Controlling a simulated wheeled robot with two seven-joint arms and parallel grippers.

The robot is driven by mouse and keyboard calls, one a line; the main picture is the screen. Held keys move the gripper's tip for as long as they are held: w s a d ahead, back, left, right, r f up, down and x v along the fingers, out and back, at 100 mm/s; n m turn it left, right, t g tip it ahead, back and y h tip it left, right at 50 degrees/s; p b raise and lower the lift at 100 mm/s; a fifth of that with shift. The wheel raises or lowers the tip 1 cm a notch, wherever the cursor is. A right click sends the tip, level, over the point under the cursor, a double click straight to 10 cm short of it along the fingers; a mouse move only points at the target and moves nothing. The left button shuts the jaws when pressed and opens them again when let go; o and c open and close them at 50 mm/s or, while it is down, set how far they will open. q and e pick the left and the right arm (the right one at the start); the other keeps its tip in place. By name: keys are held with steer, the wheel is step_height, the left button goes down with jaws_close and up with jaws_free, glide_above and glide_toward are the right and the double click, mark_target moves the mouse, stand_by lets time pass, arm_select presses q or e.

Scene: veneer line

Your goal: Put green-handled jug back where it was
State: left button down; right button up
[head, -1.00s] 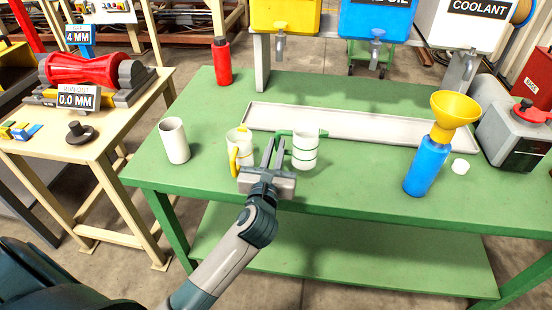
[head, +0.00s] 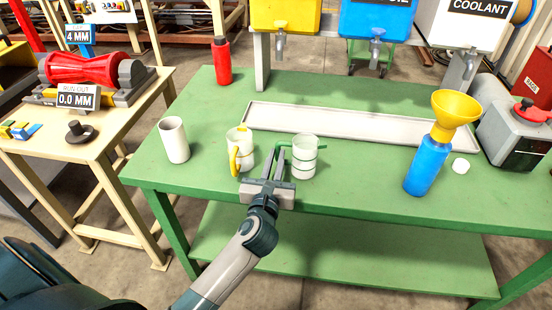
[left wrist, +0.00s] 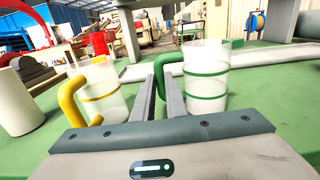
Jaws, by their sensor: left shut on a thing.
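The green-handled jug (head: 304,160) is whitish with green bands and stands upright in the middle of the green bench (head: 370,180). In the left wrist view the jug (left wrist: 207,78) is right of the fingers. My left gripper (head: 277,154) is shut on its green handle (left wrist: 168,72), at the jug's left side. I cannot tell whether the jug's base touches the bench. A similar jug with a yellow handle (head: 240,155) stands just left of my gripper; it also shows in the left wrist view (left wrist: 98,90). My right gripper is not in view.
A plain white cup (head: 174,141) stands further left. A long pale tray (head: 350,126) lies behind the jugs. Bench space between jug and bottle is clear.

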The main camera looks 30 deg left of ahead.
arm_select(q)
steer(key=shift+f, duration=0.1)
steer(key=c, duration=1.8)
jaws_free()
steer(key=shift+o, duration=0.2)
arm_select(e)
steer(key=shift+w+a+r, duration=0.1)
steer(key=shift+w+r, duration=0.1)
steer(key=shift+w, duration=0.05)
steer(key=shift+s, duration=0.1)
